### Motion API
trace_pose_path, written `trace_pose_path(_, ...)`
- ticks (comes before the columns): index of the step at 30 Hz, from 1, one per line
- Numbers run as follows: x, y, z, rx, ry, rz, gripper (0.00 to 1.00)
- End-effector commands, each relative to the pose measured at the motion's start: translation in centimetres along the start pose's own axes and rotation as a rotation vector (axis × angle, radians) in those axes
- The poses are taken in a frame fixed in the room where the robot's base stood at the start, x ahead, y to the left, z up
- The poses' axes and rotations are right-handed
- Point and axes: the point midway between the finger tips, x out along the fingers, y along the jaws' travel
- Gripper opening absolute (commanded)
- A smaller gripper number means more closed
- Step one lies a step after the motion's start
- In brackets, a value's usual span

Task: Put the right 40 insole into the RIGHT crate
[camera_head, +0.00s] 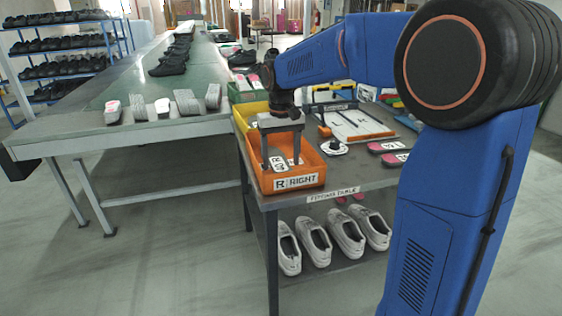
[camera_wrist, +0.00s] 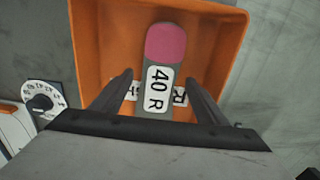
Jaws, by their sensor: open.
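The insole marked 40 R (camera_wrist: 159,87), grey with a pink end, lies inside the orange crate (camera_wrist: 90,45), between my gripper's fingers. It rests across another labelled insole (camera_wrist: 180,96), whose number is partly hidden. In the head view the crate (camera_head: 312,151) stands at the table's left front corner with a sign (camera_head: 296,182) reading R RIGHT. My gripper (camera_head: 281,163) points down into the crate. In the wrist view my gripper (camera_wrist: 159,78) is open, with a finger on each side of the 40 R insole and gaps to it.
The fitting table (camera_head: 350,172) also holds a dial (camera_head: 333,148), a white board with orange edges (camera_head: 358,122) and two pink and dark insoles (camera_head: 388,147) at the right. A yellow crate (camera_head: 247,110) is behind the orange one. White shoes (camera_head: 346,236) stand on the lower shelf.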

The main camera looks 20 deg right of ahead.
Motion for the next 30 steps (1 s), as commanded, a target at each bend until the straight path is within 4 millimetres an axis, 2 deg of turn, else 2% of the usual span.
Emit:
trace_pose_path(9, -5.9, 0.0, -0.1, 0.000, 0.005, -0.001, 0.67)
trace_pose_path(15, -9.2, 0.0, 0.0, 0.000, 0.003, 0.000, 0.67)
trace_pose_path(21, -10.9, 0.0, 0.0, 0.000, 0.002, 0.000, 0.67)
trace_pose_path(26, -11.3, 0.0, 0.1, 0.000, 0.002, 0.000, 0.67)
trace_pose_path(30, -11.3, 0.5, 1.6, 0.000, 0.017, -0.002, 0.67)
